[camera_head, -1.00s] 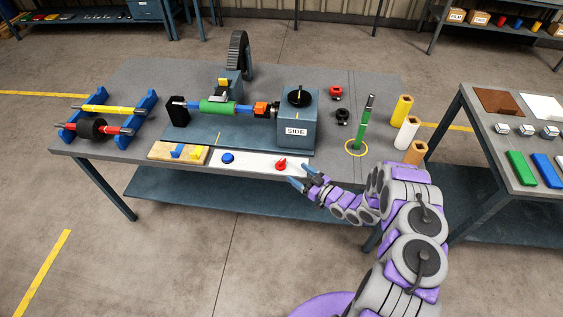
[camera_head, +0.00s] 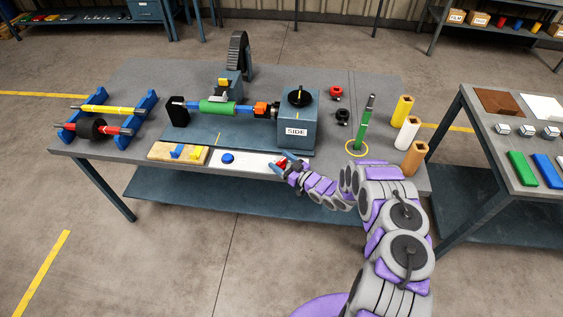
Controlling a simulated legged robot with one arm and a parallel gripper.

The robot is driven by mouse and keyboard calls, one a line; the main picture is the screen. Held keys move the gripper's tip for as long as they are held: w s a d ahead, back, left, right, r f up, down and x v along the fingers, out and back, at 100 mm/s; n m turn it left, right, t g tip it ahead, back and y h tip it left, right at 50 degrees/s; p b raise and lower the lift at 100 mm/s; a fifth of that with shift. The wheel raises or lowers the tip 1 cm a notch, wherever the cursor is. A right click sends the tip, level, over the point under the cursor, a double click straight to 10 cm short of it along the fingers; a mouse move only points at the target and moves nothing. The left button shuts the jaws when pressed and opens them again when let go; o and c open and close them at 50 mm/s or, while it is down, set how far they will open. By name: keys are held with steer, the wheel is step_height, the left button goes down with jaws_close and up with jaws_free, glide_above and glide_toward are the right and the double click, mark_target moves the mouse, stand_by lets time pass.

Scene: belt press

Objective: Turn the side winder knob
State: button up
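The blue-grey box (camera_head: 295,118) labelled SIDE stands on the bench and carries a round black knob (camera_head: 297,101) with a yellow pointer on top. A red knob (camera_head: 281,161) sits on the white panel (camera_head: 252,168) at the bench's front edge. My gripper (camera_head: 280,162) is at this red knob, with its blue fingertips apart and one on either side of it. I cannot tell whether the fingers touch the red knob, which is partly hidden by the gripper. My gripper is in front of and below the SIDE box, away from the black knob.
A blue button (camera_head: 227,158) is left of the red knob on the panel. A green roller (camera_head: 217,107) lies left of the SIDE box. A green upright tool (camera_head: 363,125) stands in a yellow ring to the right, near several coloured cylinders. The bench (camera_head: 340,170) is bare around the panel's right end.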

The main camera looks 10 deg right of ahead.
steer(key=c, duration=0.9)
steer(key=h+p, duration=0.1)
steer(key=m+t+p, duration=0.1)
steer(key=shift+r+m+h+p, duration=0.25)
steer(key=shift+m+h+p, duration=0.05)
steer(key=shift+h+p, duration=0.1)
steer(key=shift+f+m+t+h+p, duration=0.15)
steer(key=shift+m+t+h+p, duration=0.3)
steer(key=shift+h, duration=0.25)
steer(key=o, duration=1)
steer(key=shift+s+d, duration=0.1)
steer(key=v, duration=1.7)
steer(key=shift+d+f, duration=0.1)
steer(key=shift+f, duration=0.2)
